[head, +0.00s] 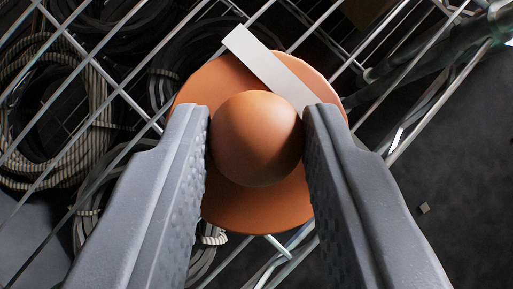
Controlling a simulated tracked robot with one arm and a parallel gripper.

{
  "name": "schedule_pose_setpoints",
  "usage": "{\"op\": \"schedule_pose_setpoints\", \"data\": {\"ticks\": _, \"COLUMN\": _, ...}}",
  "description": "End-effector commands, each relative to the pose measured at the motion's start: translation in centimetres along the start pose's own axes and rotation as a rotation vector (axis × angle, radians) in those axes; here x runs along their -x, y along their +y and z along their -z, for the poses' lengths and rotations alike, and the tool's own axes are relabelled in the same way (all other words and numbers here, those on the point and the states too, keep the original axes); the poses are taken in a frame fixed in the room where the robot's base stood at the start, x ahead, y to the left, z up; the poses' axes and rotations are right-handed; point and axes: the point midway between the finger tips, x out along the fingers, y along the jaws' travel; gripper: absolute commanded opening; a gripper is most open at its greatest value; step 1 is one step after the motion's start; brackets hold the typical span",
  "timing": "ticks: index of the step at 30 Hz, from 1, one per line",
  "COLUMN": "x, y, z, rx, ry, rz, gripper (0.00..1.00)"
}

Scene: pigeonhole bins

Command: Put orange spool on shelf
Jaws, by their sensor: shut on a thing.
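The orange spool (256,205) is in the middle of the head view, seen end-on. It has a wide round disc and a smaller rounded knob (256,138) in front of it. My gripper (256,135) is shut on the knob, one grey finger on each side. A flat pale strip (268,66) lies across the upper part of the disc. A metal wire rack (98,70) is behind the spool. I cannot tell whether the spool touches the wires. Its far side is hidden.
Coiled dark and striped cables (55,95) lie behind the wires at the left. Thick dark tubing (430,52) runs along the upper right.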

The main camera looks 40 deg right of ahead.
Motion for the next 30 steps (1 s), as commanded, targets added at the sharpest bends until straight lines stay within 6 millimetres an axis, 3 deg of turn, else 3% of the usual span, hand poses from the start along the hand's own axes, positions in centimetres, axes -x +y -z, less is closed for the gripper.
{"op": "schedule_pose_setpoints", "data": {"ticks": 2, "x": -0.1, "y": 0.0, "z": 0.0, "rx": 0.000, "ry": 0.000, "rz": 0.000, "gripper": 0.10}}
{"op": "schedule_pose_setpoints", "data": {"ticks": 3, "x": -0.1, "y": 0.0, "z": -0.1, "rx": -0.001, "ry": 0.000, "rz": 0.000, "gripper": 0.31}}
{"op": "schedule_pose_setpoints", "data": {"ticks": 5, "x": -0.1, "y": 0.0, "z": -0.1, "rx": -0.001, "ry": 0.000, "rz": 0.000, "gripper": 0.48}}
{"op": "schedule_pose_setpoints", "data": {"ticks": 6, "x": -0.1, "y": 0.0, "z": -0.1, "rx": -0.001, "ry": 0.000, "rz": 0.000, "gripper": 0.50}}
{"op": "schedule_pose_setpoints", "data": {"ticks": 17, "x": 0.4, "y": 0.0, "z": 0.1, "rx": -0.001, "ry": 0.001, "rz": 0.000, "gripper": 0.50}}
{"op": "schedule_pose_setpoints", "data": {"ticks": 23, "x": 2.9, "y": 0.0, "z": 0.2, "rx": -0.003, "ry": 0.000, "rz": 0.001, "gripper": 0.50}}
{"op": "schedule_pose_setpoints", "data": {"ticks": 30, "x": 7.2, "y": 0.0, "z": 0.2, "rx": 0.000, "ry": 0.001, "rz": 0.001, "gripper": 0.50}}
